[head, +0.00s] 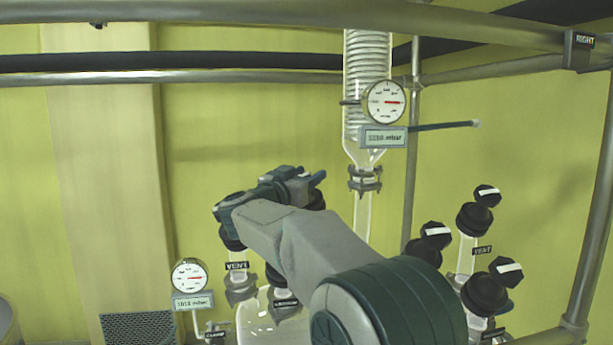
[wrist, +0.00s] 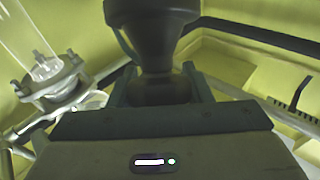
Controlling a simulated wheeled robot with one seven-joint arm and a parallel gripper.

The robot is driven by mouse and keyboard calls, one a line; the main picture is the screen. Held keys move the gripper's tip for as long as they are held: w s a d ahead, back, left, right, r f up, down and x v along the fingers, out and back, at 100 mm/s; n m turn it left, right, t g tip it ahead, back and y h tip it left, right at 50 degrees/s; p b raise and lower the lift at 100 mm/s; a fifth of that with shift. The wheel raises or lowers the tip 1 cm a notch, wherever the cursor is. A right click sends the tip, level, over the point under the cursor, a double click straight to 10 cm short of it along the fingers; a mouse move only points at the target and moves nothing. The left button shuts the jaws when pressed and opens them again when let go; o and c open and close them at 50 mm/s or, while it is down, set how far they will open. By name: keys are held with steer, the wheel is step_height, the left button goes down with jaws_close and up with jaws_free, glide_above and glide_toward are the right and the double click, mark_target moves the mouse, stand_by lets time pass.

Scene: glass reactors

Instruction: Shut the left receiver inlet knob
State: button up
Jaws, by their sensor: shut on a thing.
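My gripper (head: 298,182) is above the left glass receiver (head: 262,322) in the head view. In the wrist view my gripper (wrist: 158,84) is shut on a dark knob (wrist: 152,32), with one jaw on each side. The knob's white pointer mark is not visible, so I cannot read its setting. In the head view, part of a dark knob (head: 316,200) shows just behind the gripper; my arm hides most of it and its label. A dark VENT knob (head: 232,238) stands below the wrist, partly covered.
A second labelled valve (head: 285,300) is partly behind my arm. Several knobs with white marks (head: 487,196) stand at the right. A gauge (head: 189,275) is at lower left. A coiled glass condenser (head: 367,90) and metal frame rails (head: 200,77) stand behind.

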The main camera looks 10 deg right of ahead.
steer(key=o, duration=1)
